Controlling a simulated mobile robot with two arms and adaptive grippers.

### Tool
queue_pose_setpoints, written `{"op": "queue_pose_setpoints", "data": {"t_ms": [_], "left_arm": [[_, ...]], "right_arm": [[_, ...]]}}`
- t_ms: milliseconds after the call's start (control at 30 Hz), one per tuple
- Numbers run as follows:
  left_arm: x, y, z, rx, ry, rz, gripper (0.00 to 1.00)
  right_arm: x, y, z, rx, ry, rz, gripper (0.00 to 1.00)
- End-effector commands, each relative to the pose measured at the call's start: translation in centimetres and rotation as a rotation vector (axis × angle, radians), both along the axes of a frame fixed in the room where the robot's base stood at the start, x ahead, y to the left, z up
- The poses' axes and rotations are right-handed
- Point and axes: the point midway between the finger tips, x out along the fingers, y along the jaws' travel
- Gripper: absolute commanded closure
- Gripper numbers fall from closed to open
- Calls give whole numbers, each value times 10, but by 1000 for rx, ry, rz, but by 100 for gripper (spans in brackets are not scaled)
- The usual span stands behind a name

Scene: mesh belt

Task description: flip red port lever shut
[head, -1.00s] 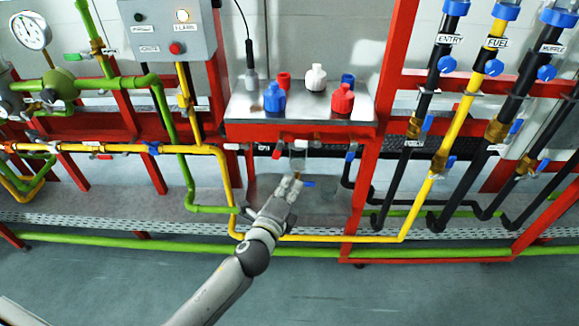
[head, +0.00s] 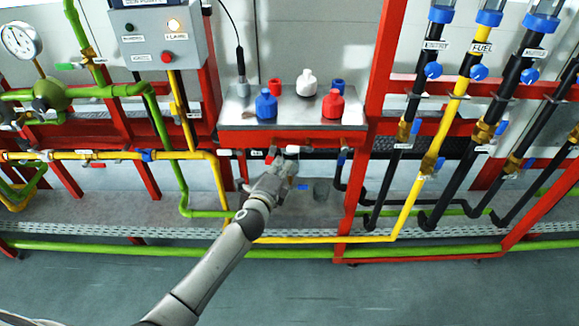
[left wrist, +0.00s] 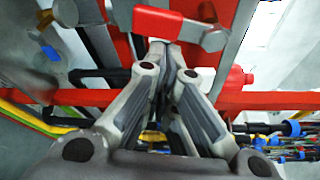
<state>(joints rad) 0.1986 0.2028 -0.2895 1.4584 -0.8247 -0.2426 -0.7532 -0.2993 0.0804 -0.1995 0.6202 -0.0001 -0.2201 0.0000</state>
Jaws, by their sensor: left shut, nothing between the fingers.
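My left gripper (head: 285,165) reaches up beneath the steel shelf in the head view. In the left wrist view its fingers (left wrist: 165,60) are together with nothing between them. A red lever with a grey end (left wrist: 165,22) lies just beyond the fingertips there, crosswise to them. Whether the fingertips touch it I cannot tell. In the head view the small red lever (head: 269,159) shows just left of the fingertips, partly hidden by the gripper. My right gripper is in neither view.
The steel shelf (head: 235,112) above holds several red, blue and white bottles. A blue lever (head: 302,187) is close right of the gripper. A yellow pipe (head: 222,190) runs to the left, and a red frame post (head: 372,150) stands to the right.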

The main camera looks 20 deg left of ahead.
Motion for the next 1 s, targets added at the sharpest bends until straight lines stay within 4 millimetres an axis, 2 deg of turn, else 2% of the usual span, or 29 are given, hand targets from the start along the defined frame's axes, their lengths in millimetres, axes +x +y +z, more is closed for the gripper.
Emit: {"op": "queue_pose_setpoints", "data": {"t_ms": [433,1000], "left_arm": [[-1,2,1,2,1,-1,100],[-2,7,0,95,25,1,100]], "right_arm": [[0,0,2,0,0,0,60],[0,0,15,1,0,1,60]]}}
